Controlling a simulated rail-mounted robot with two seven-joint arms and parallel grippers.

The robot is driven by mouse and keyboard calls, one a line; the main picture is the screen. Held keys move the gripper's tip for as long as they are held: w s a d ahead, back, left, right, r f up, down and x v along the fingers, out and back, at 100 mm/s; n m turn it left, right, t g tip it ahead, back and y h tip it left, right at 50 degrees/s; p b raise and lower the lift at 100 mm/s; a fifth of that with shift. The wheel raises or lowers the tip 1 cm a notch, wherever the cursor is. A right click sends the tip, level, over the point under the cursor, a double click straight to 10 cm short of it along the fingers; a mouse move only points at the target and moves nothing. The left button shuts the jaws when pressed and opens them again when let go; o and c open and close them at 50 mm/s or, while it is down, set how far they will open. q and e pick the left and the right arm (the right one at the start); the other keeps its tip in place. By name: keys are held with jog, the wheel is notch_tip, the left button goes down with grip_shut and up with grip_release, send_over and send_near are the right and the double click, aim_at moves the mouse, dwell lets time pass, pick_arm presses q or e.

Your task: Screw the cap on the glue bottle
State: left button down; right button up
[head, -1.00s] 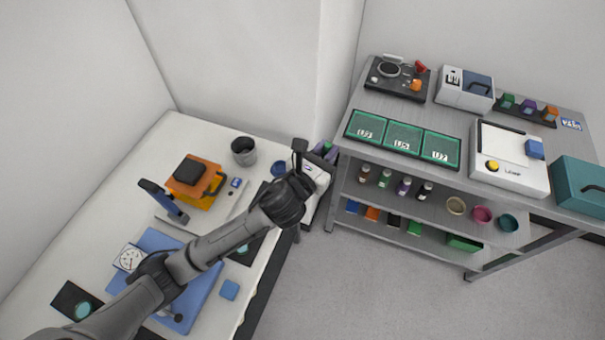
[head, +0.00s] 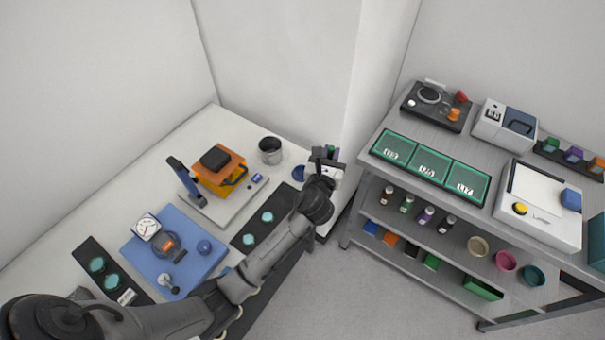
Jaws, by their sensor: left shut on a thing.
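My left gripper (head: 325,156) is at the far right corner of the white bench, over a small white unit (head: 327,174). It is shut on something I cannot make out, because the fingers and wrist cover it. Several small capped bottles, such as a brown one (head: 387,195) and a green one (head: 407,203), stand on the middle shelf of the metal rack. I cannot tell which thing is the glue bottle, and I cannot pick out its cap. My right gripper is not in view.
On the bench (head: 130,190) are a blue plate (head: 190,277) with a dial gauge (head: 146,227), a stand with an orange block (head: 222,168), dark strips with teal discs, and a dark cup (head: 270,151). The metal rack (head: 400,170) stands to the right, with floor between.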

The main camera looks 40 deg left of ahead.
pick_arm(q)
jog(key=w+a+f+b, duration=0.1)
jog(key=a+f+b, duration=0.1)
jog(key=a+f, duration=0.5)
jog(key=shift+w+a, duration=0.35)
jog(key=shift+a, duration=1.9)
notch_tip(320, 180, down, 4)
jog(key=shift+b, duration=0.95)
